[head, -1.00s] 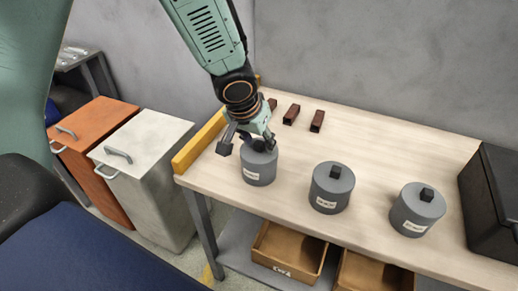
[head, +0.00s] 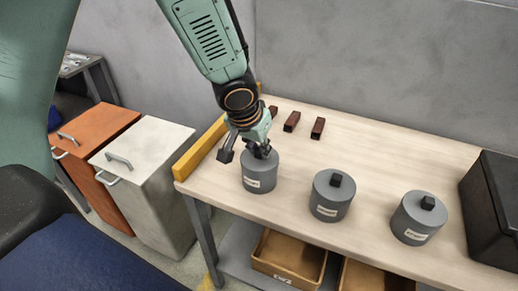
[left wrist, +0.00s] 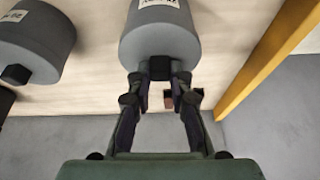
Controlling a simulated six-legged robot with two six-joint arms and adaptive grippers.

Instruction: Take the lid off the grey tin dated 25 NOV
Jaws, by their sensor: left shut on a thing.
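Three grey lidded tins stand in a row on the table. My left gripper (head: 262,153) is over the leftmost tin (head: 259,175) and shut on the black knob of its lid. The left wrist view shows the knob (left wrist: 160,68) between the two fingertips, with this tin (left wrist: 160,35) behind it. I see no gap between lid and tin. The middle tin (head: 331,200) and the right tin (head: 416,222) have their knobbed lids on. Each tin has a pale label, too small or cut off to read surely. My right gripper is not in view.
Several dark red-brown blocks (head: 291,121) lie behind the tins. A yellow rail (head: 201,148) edges the table's left end. A black case (head: 492,205) stands at the right. Clear tabletop lies behind the middle and right tins.

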